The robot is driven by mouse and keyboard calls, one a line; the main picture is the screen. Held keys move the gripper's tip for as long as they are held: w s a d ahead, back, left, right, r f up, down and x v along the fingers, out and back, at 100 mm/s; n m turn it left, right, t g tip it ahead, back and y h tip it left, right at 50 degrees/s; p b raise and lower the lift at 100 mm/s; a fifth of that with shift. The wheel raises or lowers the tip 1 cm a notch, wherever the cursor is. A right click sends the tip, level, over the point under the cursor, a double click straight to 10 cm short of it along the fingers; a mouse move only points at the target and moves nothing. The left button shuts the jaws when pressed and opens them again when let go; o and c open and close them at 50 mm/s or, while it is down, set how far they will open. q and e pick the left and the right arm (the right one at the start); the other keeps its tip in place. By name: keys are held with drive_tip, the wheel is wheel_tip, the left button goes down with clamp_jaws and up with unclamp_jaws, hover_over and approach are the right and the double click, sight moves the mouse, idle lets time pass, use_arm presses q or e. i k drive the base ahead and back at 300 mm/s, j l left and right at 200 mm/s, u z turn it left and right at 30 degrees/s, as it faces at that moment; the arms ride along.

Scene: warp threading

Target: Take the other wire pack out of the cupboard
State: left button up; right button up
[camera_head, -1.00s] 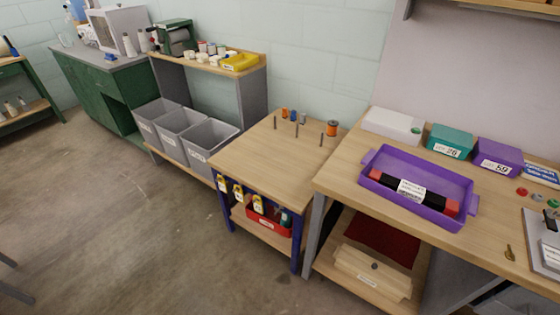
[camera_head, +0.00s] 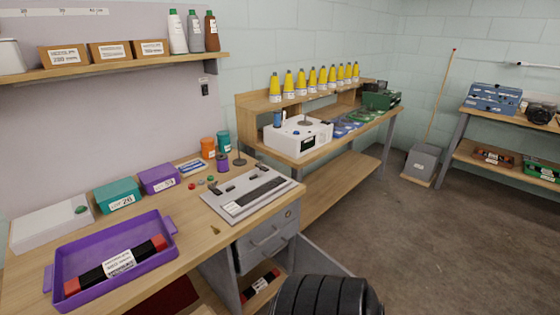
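One wire pack (camera_head: 118,264), black with red ends and a white label, lies in the purple tray (camera_head: 72,247) on the workbench at the left. A second black and red wire pack with a white label (camera_head: 261,289) lies low inside the grey cupboard (camera_head: 230,272), under its drawer (camera_head: 266,246). The cupboard front is open there, and a grey panel that looks like its door (camera_head: 322,256) stands out to the right. A black ribbed part, apparently my own arm, shows at the bottom edge beside the cupboard. Neither gripper's fingers are in view.
The workbench (camera_head: 205,235) holds a teal box (camera_head: 118,196), a purple box (camera_head: 159,180) and a grey board (camera_head: 251,194). The floor (camera_head: 430,240) to the right is clear.

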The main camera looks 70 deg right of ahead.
sight(261, 282)
drive_tip(key=z, duration=2)
drive_tip(key=l+z, duration=0.55)
drive_tip(key=i+l, duration=0.05)
drive_tip(key=l, duration=0.05)
